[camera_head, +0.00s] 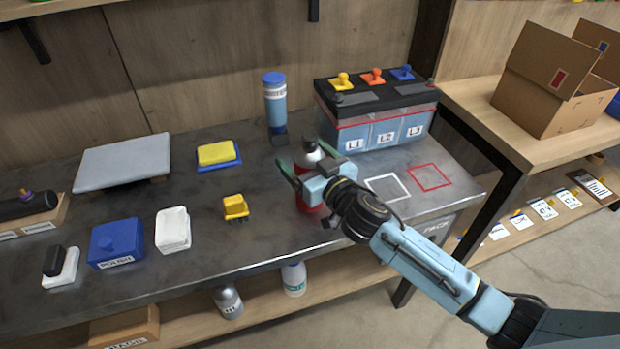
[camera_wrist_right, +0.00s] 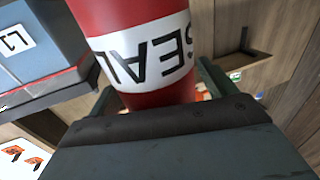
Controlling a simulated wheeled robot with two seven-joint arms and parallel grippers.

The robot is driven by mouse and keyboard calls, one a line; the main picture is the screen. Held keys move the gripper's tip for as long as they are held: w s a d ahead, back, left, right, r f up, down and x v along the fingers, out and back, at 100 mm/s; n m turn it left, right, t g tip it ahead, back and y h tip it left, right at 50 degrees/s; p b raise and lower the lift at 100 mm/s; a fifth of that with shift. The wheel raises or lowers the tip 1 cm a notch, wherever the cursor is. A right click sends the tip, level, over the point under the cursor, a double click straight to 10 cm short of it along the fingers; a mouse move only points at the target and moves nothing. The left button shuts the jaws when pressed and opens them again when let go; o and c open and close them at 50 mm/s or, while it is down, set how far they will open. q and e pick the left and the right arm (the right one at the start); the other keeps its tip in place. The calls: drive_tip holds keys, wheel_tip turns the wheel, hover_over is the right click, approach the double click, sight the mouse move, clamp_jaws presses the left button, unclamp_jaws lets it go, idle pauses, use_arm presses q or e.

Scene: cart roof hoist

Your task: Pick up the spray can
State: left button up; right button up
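The spray can is red with a white band lettered "SEAL" and a dark cap (camera_head: 309,147). It stands upright on the workbench, right of the middle in the head view. Its red body (camera_wrist_right: 140,20) fills the top of the right wrist view. My right gripper (camera_head: 308,165) reaches in from the right, with one finger on each side of the can. Narrow gaps seem to show between the can and the fingers, so the gripper looks open around it. The gripper hides part of the can's body in the head view. My left gripper is not in view.
A blue bottle (camera_head: 275,105) stands behind the can, and a crate (camera_head: 349,137) with labelled compartments stands behind to the right. A yellow brush (camera_head: 235,208) lies left of the can. White and red outlined squares mark the bench on the right. A cardboard box (camera_head: 545,85) is farther right.

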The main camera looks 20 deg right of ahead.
drive_tip(key=c, duration=0.9)
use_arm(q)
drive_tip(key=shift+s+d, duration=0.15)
use_arm(e)
drive_tip(key=c, duration=0.3)
drive_tip(key=shift+r, duration=0.1)
